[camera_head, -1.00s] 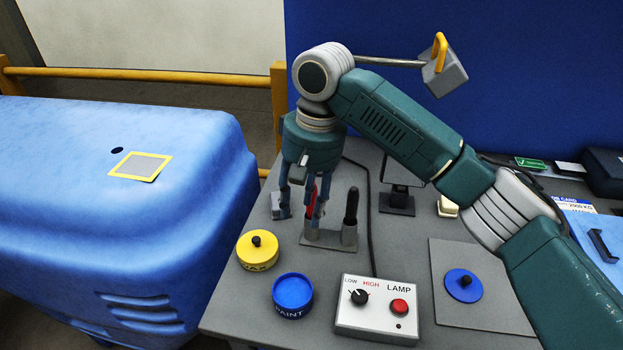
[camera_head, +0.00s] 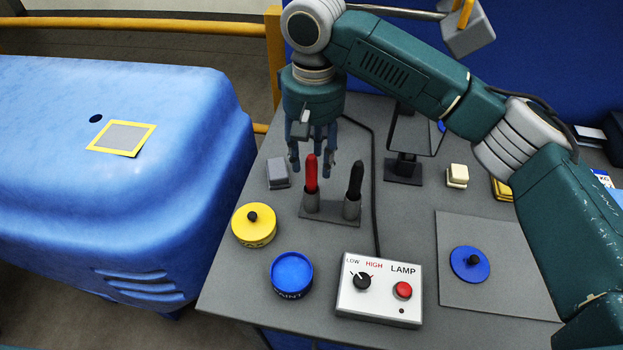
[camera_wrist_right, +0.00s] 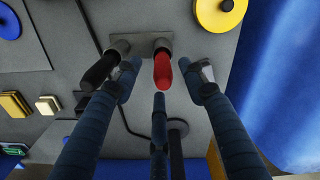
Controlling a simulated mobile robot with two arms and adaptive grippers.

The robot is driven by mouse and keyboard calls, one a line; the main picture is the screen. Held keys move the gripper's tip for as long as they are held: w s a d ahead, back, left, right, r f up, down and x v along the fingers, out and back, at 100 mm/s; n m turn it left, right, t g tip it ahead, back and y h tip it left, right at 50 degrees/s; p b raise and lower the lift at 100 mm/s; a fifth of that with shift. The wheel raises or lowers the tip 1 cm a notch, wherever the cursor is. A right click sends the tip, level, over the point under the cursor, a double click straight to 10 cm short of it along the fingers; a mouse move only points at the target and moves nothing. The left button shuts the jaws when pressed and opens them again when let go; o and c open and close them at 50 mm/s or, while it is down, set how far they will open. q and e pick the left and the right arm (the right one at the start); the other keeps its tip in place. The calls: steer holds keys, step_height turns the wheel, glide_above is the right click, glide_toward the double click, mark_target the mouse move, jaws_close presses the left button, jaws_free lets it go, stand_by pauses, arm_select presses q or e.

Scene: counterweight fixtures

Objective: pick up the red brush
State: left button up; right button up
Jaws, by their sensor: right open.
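The red brush (camera_head: 311,175) stands upright in the left holder cup of a small grey stand (camera_head: 328,211), handle end up. A black-handled brush (camera_head: 354,178) stands in the right cup. My right gripper (camera_head: 314,165) is open and empty, pointing down just behind the red brush in the head view. In the right wrist view, the red brush (camera_wrist_right: 163,72) shows between the spread fingertips (camera_wrist_right: 160,85), and I see no finger closed on it. The black handle (camera_wrist_right: 100,70) is to the left there. My left gripper is not in view.
A yellow-lidded pot (camera_head: 253,226), a blue paint pot (camera_head: 291,272) and a lamp control box (camera_head: 379,290) stand in front of the stand. A grey block (camera_head: 278,173) lies to its left. A dark upright stand (camera_head: 404,168) is behind right.

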mark_target(311, 172)
steer(key=f, duration=0.2)
steer(key=f+p, duration=0.1)
steer(key=shift+a+f, duration=0.2)
steer(key=shift+f, duration=0.2)
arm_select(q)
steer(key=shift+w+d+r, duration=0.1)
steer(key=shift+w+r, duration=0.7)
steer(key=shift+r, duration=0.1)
arm_select(e)
steer(key=shift+f, duration=0.55)
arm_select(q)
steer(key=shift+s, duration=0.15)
arm_select(e)
steer(key=c, duration=1.1)
